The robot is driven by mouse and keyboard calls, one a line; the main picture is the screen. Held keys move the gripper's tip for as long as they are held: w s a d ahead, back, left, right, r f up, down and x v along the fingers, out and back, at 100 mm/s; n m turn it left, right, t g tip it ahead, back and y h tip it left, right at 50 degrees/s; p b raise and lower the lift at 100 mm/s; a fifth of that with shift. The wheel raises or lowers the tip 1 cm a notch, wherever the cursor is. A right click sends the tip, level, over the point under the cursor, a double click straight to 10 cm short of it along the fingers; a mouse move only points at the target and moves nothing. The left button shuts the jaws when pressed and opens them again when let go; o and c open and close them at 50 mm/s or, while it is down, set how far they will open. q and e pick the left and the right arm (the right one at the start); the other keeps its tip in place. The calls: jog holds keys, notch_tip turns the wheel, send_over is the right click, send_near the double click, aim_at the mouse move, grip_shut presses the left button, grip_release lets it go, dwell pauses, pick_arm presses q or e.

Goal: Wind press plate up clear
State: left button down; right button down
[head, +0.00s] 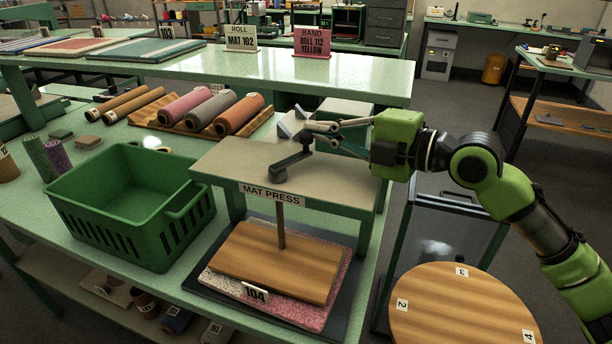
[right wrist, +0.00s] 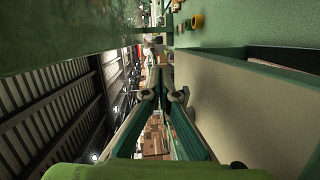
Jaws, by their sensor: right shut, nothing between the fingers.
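The mat press (head: 240,165) stands on the green bench, its top labelled "MAT PRESS". Its dark crank (head: 290,166) lies on the top, with an upright knob (head: 307,142) at its far end. A screw rod (head: 281,225) runs down to the wooden press plate (head: 265,262). The plate lies over a pink speckled mat (head: 318,314) with a tag reading 104; I cannot tell whether they touch. My right gripper (head: 308,130) is shut and empty, its fingertips at the knob in the head view; contact is unclear. It also shows in the right wrist view (right wrist: 160,92). My left gripper is out of view.
A green crate (head: 130,205) stands left of the press. Several rolls lie on a wooden rack (head: 165,125) behind it. A raised green shelf (head: 350,80) spans the back. A round numbered wooden table (head: 455,310) stands at front right.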

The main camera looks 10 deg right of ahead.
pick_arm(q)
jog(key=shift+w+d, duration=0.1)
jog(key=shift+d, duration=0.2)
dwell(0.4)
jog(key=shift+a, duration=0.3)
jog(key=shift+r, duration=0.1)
